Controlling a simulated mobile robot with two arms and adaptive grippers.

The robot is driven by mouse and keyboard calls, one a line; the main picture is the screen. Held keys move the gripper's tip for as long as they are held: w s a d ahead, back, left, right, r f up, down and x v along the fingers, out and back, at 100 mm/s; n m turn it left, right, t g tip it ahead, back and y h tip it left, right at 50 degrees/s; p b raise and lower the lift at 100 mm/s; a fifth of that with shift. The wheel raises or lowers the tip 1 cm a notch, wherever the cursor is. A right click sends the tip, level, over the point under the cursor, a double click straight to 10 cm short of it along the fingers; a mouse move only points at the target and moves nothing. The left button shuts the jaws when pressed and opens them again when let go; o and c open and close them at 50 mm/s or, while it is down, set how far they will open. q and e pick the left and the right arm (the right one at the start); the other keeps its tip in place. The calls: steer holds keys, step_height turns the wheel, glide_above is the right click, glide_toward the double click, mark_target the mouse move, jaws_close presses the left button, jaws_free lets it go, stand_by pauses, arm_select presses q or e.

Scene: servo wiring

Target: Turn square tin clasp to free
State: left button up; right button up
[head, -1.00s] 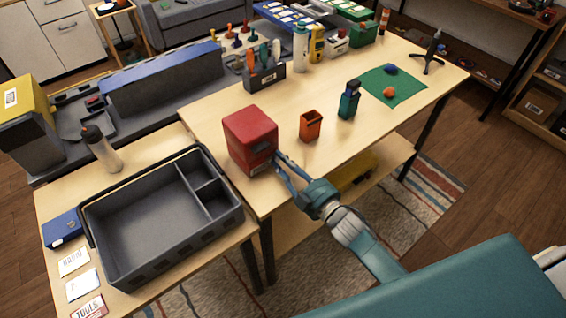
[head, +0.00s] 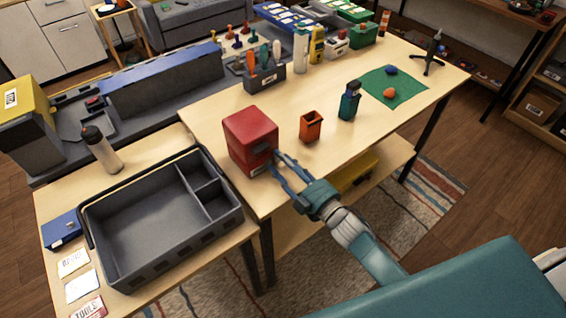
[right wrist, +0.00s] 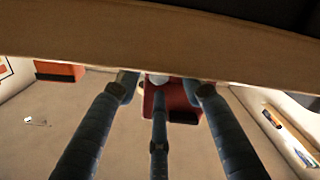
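The square tin (head: 250,136) is a red box standing at the near left corner of the wooden table. It also shows in the right wrist view (right wrist: 182,100), partly hidden behind my fingers. A small pale knob (right wrist: 157,79), possibly the clasp, shows between the fingertips there; I cannot tell how it is turned. My right gripper (head: 276,164) is at the tin's near right side, its fingers spread. The right wrist view shows the gripper (right wrist: 164,90) with fingers apart; contact with the knob cannot be made out. My left gripper is out of view.
An orange cup (head: 311,127) and a teal bottle-like object (head: 349,101) stand right of the tin. A grey divided crate (head: 150,232) sits on the lower table at left. A tool holder (head: 265,77) stands behind.

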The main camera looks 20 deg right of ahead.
steer(key=shift+s, duration=0.1)
steer(key=shift+s+d+f, duration=0.1)
steer(key=shift+s+d, duration=0.1)
steer(key=shift+s, duration=0.1)
steer(key=v, duration=1.1)
steer(key=shift+s, duration=0.1)
steer(key=s+d+f+m+g+h, duration=0.2)
steer(key=s+f, duration=0.1)
steer(key=f, duration=0.7)
steer(key=s+d+f+m+g+h, duration=0.1)
steer(key=s+f+m+g, duration=0.2)
steer(key=f, duration=0.7)
steer(key=s+d+f+m+g+h, duration=0.15)
steer(key=s+f, duration=0.25)
steer(key=f, duration=0.6)
steer(key=s+f+g, duration=0.3)
steer(key=s+f, duration=0.3)
steer(key=s, duration=0.3)
steer(key=s+a+f+m+g+h, duration=0.1)
steer(key=s+f+g, duration=0.2)
steer(key=s+f, duration=0.3)
steer(key=s+a+f+m+g, duration=0.1)
steer(key=s+f+g, duration=0.2)
steer(key=s, duration=1.1)
step_height(320, 180, down, 3)
steer(key=shift+f+h+b, duration=0.2)
steer(key=shift+h+b, duration=0.15)
